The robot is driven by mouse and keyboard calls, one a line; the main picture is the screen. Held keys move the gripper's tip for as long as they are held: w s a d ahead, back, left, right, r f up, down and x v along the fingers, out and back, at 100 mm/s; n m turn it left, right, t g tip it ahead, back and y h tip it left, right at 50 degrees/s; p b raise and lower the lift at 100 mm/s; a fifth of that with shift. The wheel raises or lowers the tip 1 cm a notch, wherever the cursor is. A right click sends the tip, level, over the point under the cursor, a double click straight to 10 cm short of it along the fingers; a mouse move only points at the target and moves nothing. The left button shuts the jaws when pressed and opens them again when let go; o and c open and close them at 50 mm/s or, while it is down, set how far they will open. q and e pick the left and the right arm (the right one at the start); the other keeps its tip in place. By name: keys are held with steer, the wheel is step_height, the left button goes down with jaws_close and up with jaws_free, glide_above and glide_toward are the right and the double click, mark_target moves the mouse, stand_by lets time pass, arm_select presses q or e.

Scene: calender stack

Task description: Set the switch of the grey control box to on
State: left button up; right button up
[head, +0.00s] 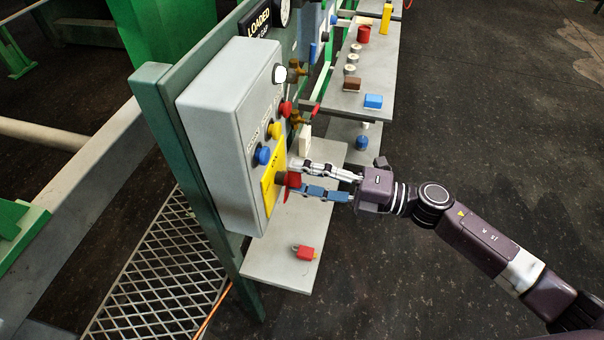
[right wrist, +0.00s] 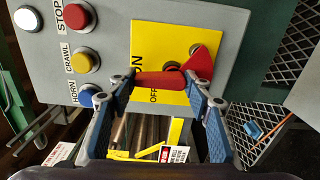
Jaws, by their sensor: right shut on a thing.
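The grey control box (head: 215,130) is fixed to a green upright and faces right in the head view. Low on its face is a yellow plate (head: 268,190) with a red switch handle (head: 293,180). In the right wrist view the plate (right wrist: 150,45) carries ON and OFF lettering, and the red handle (right wrist: 160,80) lies across between my fingertips. My right gripper (head: 296,178) is shut on this handle; its fingers also show in the right wrist view (right wrist: 156,80). I cannot tell which mark the switch points to. My left gripper is not in view.
Blue (head: 262,155), yellow (head: 275,130) and red (head: 286,109) buttons and a white lamp (head: 279,74) sit above the switch. A grey shelf below holds a red padlock-like item (head: 305,252). A farther shelf (head: 345,100) holds several small objects. Floor on the right is clear.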

steer(key=shift+w+m, duration=0.1)
steer(key=shift+m, duration=0.3)
steer(key=o, duration=1.2)
steer(key=shift+c, duration=0.2)
steer(key=v, duration=1.2)
